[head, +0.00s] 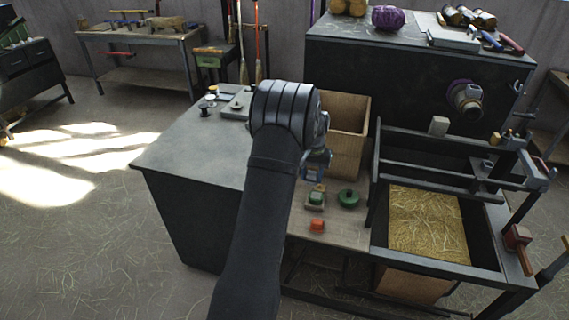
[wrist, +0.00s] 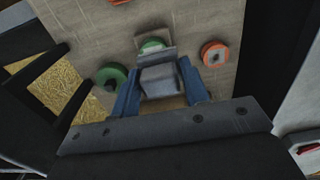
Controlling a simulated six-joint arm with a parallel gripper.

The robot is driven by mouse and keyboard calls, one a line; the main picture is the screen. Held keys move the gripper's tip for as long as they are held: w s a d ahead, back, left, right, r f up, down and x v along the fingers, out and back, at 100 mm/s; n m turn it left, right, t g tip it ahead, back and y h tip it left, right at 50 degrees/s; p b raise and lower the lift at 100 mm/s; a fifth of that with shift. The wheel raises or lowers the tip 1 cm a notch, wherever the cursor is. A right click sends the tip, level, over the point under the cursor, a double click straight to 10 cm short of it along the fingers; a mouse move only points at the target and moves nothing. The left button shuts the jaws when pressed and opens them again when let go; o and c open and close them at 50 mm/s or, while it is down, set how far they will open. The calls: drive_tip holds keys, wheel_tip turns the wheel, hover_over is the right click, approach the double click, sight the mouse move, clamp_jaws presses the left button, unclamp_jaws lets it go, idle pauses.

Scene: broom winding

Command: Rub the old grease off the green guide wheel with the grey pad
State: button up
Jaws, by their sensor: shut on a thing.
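My gripper (wrist: 160,92) has its blue fingers shut on a grey block that I take for the pad (wrist: 158,79). It also shows in the head view (head: 317,165), above the bench, where I cannot make out the pad. A green disc with a dark hub (wrist: 111,78), which I take for the guide wheel, lies beside the gripper, apart from the pad; it also shows in the head view (head: 348,199). A second green round piece (wrist: 151,44) is partly hidden behind the pad. I cannot see any grease clearly.
An orange disc (wrist: 215,53) lies on the other side of the gripper. A red-orange block (head: 317,226) lies near the bench's front edge. A wooden box (head: 345,135) stands behind the gripper. A dark-framed bin of straw (head: 430,220) borders the bench on the right. The grey top on the left (head: 190,145) is mostly clear.

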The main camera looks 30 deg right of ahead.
drive_tip(key=shift+s+d+f, duration=0.4)
drive_tip(key=shift+s+d, duration=0.1)
drive_tip(key=shift+s, duration=0.25)
drive_tip(key=shift+f, duration=0.15)
hover_over(316, 194)
drive_tip(key=s+a, duration=0.3)
drive_tip(key=shift+w+d+f, duration=0.1)
drive_tip(key=shift+d+f, duration=0.05)
drive_tip(key=shift+f, duration=1.45)
drive_tip(key=shift+d+f, duration=0.1)
drive_tip(key=shift+f, duration=1.5)
drive_tip(key=shift+w+d+f, duration=0.55)
drive_tip(key=shift+w+f, duration=0.05)
drive_tip(key=shift+f, duration=0.05)
drive_tip(key=shift+c, duration=0.3)
drive_tip(key=shift+w+d, duration=0.8)
drive_tip(key=shift+s+a+r, duration=0.1)
drive_tip(key=shift+s+a, duration=1.3)
drive_tip(key=shift+s, duration=0.05)
drive_tip(key=shift+r, duration=3.95)
drive_tip(key=shift+w, duration=0.1)
